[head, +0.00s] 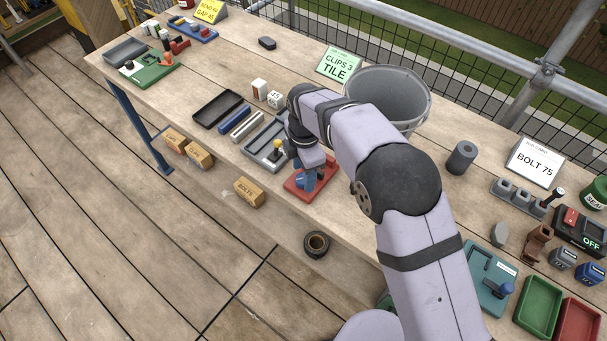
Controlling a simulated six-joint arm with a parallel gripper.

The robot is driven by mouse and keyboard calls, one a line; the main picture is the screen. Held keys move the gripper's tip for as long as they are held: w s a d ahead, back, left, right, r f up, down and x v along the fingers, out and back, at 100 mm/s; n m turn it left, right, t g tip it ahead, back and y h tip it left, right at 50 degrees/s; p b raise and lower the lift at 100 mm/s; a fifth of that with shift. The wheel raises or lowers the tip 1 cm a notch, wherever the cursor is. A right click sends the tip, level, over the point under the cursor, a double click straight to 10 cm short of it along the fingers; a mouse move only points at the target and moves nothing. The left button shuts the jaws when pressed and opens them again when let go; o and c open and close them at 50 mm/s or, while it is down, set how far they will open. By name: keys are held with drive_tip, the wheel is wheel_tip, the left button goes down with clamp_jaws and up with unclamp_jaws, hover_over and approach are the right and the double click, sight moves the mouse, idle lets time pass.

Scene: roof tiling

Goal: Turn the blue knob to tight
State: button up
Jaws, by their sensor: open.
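A red base (297,188) lies near the front edge of the workbench. A small blue part (301,181), seemingly the blue knob, shows on it, low beside my gripper. My gripper (311,174) points down over the red base, with its jaws open around or close beside the blue part. I cannot tell whether they touch it. My arm and gripper hide much of the base, and any tight mark cannot be read. Another blue knob-like part (507,289) stands on a teal block (485,272) at the right.
A grey fixture with a yellow-topped lever (277,146) stands just left of my gripper. A grey bucket (395,92) stands behind my arm. A black tape roll (316,243) lies in front. Green and red trays (540,306) sit at the right.

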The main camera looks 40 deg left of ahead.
sight(303, 177)
drive_tip(key=shift+d+r+b, duration=0.15)
drive_tip(key=shift+r+b, duration=0.45)
drive_tip(key=shift+r, duration=2.3)
drive_tip(key=shift+c, duration=1.4)
drive_tip(key=m, duration=0.3)
drive_tip(key=shift+w+a+m+h+p, duration=0.2)
drive_tip(key=shift+a+m+h+p, duration=0.1)
drive_tip(key=shift+a+m+p, duration=0.1)
drive_tip(key=shift+s+d+f+p, duration=0.1)
drive_tip(key=shift+f+p, duration=0.45)
drive_tip(key=shift+f, duration=1.3)
drive_tip(key=shift+s+d+f+p, duration=0.1)
drive_tip(key=shift+f+p, duration=0.4)
drive_tip(key=shift+f, duration=1.3)
drive_tip(key=c, duration=0.8)
